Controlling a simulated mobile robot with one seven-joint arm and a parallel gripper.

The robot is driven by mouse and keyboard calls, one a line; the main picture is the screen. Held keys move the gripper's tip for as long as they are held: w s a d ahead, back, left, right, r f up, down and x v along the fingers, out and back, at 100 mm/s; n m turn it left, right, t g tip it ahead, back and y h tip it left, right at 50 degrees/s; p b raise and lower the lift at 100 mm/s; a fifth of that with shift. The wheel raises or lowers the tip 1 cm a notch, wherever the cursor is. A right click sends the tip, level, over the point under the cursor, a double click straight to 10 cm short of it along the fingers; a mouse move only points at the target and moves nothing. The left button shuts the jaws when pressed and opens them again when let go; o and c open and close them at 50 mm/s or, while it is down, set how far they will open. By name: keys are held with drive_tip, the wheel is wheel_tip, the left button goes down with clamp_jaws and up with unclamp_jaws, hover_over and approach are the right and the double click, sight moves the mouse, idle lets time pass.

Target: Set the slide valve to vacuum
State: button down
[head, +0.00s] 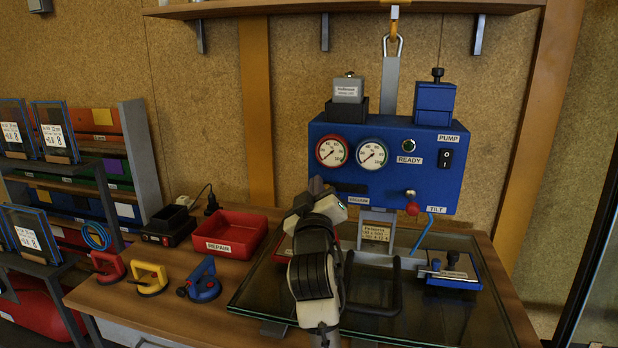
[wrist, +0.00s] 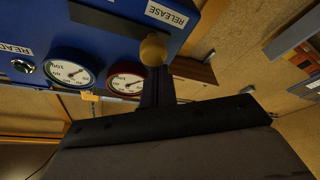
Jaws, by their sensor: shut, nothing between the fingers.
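The blue control box (head: 385,165) hangs above the bench with two gauges. A dark slot under the gauges (head: 350,188) has a VACUUM label (head: 358,200) below its right part. In the wrist view the picture is turned over, with a RELEASE label (wrist: 167,14) beyond the end of the dark slot (wrist: 105,20). The brass-coloured round knob (wrist: 153,50) shows near that RELEASE end, at the tip of my gripper (wrist: 155,75). My gripper (head: 316,185) is shut and empty at the box's lower left. I cannot tell whether it touches the knob. My arm hides the RELEASE end in the head view.
A glass-topped frame (head: 455,310) lies below. A red REPAIR tray (head: 230,234) and several suction cups (head: 203,281) stand on the bench at left.

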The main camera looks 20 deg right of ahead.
drive_tip(key=shift+d+f, duration=0.1)
drive_tip(key=shift+f, duration=0.05)
drive_tip(key=shift+s, duration=0.1)
drive_tip(key=s+d, duration=0.1)
drive_tip(key=d, duration=0.1)
drive_tip(key=s+d, duration=0.1)
drive_tip(key=d, duration=0.1)
drive_tip(key=s+d+b, duration=0.1)
drive_tip(key=s+d, duration=0.1)
drive_tip(key=shift+w, duration=0.1)
idle(0.3)
drive_tip(key=shift+w+a+r, duration=0.1)
drive_tip(key=shift+r, duration=0.2)
drive_tip(key=a+r+p, duration=0.1)
drive_tip(key=w+a+r+p, duration=0.1)
drive_tip(key=r+p, duration=0.1)
drive_tip(key=shift+r, duration=0.2)
drive_tip(key=b, duration=0.4)
approach(339, 161)
drive_tip(key=v, duration=0.4)
drive_tip(key=shift+d+f, duration=0.15)
drive_tip(key=shift+f, duration=0.1)
